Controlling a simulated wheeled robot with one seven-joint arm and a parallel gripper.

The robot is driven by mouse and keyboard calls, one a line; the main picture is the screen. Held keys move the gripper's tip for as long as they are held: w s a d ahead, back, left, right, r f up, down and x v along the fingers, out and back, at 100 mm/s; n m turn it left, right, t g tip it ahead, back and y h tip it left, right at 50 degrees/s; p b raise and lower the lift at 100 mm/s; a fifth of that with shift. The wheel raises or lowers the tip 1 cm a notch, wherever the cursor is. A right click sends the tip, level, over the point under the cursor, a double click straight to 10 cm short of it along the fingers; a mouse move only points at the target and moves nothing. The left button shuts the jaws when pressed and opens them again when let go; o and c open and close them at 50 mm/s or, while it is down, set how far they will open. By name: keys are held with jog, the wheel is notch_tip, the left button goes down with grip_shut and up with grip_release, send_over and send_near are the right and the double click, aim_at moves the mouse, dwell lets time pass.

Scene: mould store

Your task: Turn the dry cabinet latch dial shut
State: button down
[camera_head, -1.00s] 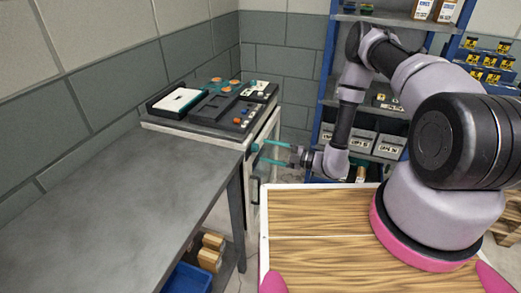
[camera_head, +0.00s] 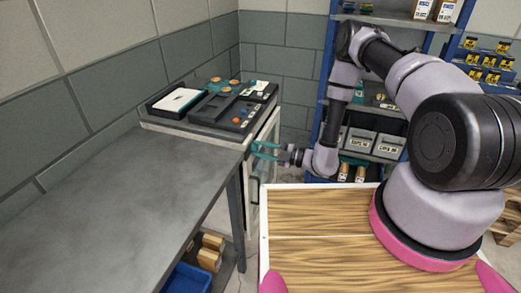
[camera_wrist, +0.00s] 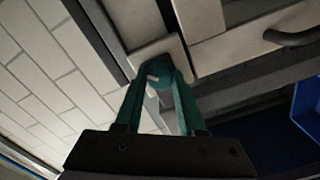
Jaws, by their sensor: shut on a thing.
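The dry cabinet (camera_head: 252,195) is the pale unit beyond the grey bench, with its front turned to the right in the head view. My gripper (camera_head: 257,149) is at the upper part of that front, with its teal fingers pointing left. In the wrist view my gripper (camera_wrist: 160,82) is shut on the latch dial (camera_wrist: 159,74), one finger on each side. The dial is a small teal knob with a pale pointer mark, in front of a light square plate (camera_wrist: 152,48). In the head view the fingers hide most of the dial.
A grey bench (camera_head: 120,195) runs along the left wall. A black tray set (camera_head: 215,108) lies on the cabinet top. A blue shelf rack with boxes (camera_head: 360,140) stands behind my arm. A dark curved handle (camera_wrist: 290,38) shows at the wrist view's upper right.

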jog(key=n, duration=0.4)
jog(key=shift+f+n, duration=0.1)
jog(key=shift+n, duration=6.7)
jog(key=c, duration=0.5)
grip_release()
